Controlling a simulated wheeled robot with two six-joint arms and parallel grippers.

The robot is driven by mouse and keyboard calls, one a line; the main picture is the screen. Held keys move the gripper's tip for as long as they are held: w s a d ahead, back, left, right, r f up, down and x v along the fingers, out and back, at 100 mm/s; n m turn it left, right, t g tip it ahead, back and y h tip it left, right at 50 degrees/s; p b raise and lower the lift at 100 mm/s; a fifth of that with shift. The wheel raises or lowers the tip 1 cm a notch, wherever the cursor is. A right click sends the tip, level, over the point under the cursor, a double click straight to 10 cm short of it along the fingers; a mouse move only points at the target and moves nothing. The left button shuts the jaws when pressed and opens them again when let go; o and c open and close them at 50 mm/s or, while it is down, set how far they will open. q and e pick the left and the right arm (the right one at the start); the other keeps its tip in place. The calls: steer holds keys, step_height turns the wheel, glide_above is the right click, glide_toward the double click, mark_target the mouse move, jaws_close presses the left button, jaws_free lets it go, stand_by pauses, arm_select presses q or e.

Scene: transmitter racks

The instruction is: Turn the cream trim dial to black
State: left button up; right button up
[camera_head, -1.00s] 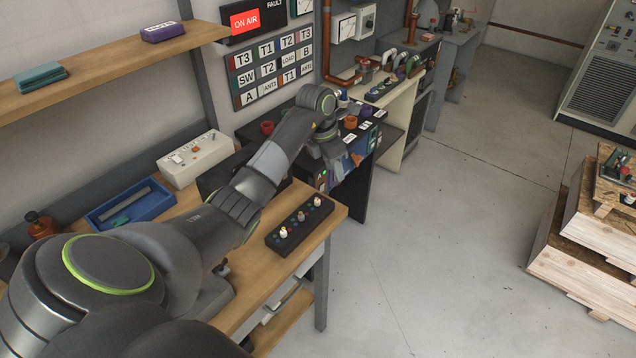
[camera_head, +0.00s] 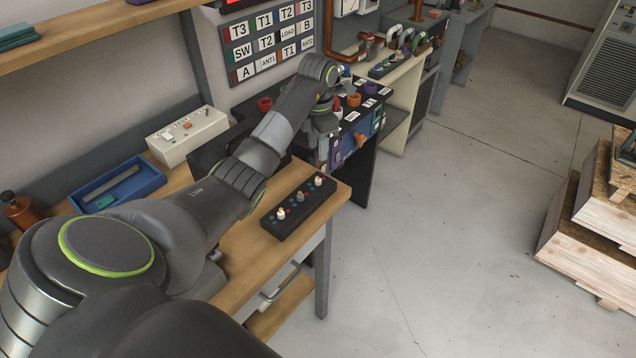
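A black dial box (camera_head: 272,224) lies on the near wooden bench close to its right end. It carries three small knobs: a pale one (camera_head: 281,214) at the near end, a greyer one (camera_head: 300,197) in the middle and another pale one (camera_head: 318,182) at the far end. Small coloured dots surround them. I cannot tell which knob is the cream trim dial or where each points. My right gripper is not in view.
The dark cabinet (camera_head: 362,172) with coloured controls stands just past the bench. Another knob box (camera_head: 388,66) sits on the cream cabinet behind. A blue tray (camera_head: 150,181) and a white switch box (camera_head: 176,153) lie on the bench. The floor at right is clear up to wooden crates.

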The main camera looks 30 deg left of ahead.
mark_target(318, 179)
arm_select(q)
step_height(318, 179, down, 2)
steer(key=shift+s+d+f+b, duration=0.1)
steer(key=shift+f+b, duration=0.15)
steer(key=shift+b, duration=0.65)
step_height(318, 179, down, 7)
steer(key=shift+r+p, duration=0.1)
steer(key=shift+p, duration=0.85)
steer(key=shift+f, duration=0.65)
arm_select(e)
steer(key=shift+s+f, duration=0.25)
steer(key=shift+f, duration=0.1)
arm_select(q)
jaws_close()
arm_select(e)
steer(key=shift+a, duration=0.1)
